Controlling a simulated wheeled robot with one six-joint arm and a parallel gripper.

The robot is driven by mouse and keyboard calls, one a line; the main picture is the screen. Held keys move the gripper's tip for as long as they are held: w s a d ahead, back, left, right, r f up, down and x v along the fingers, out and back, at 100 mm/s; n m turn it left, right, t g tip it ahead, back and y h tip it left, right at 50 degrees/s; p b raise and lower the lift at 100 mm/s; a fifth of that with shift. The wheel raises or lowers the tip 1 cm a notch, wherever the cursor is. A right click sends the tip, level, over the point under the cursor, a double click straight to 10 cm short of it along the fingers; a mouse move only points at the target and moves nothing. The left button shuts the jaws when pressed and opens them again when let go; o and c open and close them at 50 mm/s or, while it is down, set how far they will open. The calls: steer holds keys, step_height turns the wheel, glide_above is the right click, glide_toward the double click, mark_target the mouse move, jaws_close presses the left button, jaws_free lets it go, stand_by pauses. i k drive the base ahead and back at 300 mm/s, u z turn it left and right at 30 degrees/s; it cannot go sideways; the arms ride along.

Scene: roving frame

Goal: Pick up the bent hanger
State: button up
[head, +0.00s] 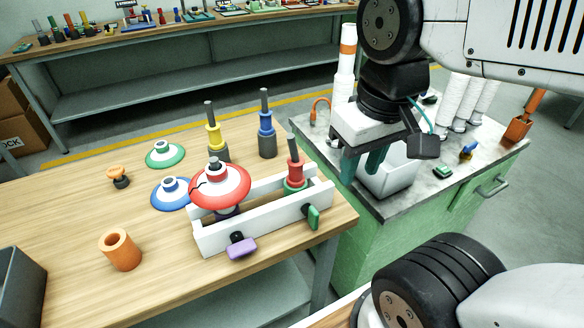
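A small orange curved piece (318,107), like a bent hook, stands on the grey top of the green cabinet, left of my gripper. It is the only thing in view that looks like a bent hanger, but I cannot be sure of it. My gripper (362,168) points down over the cabinet's near left part. Its two dark teal fingers are apart, with nothing visible between them. It is to the right of and nearer than the orange piece, not touching it. My arm hides part of the cabinet top.
A white bin (390,181) stands close behind and right of my fingers. White cylinders (462,100) stand at the back. On the wooden table (60,215), a white tray (270,235), coloured discs and posts crowd the right half. A yellow-lined aisle lies behind.

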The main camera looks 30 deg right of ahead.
mark_target(294, 178)
steer(key=z, duration=1.1)
steer(key=k, duration=1.3)
steer(key=u, duration=1.55)
steer(key=i, duration=0.5)
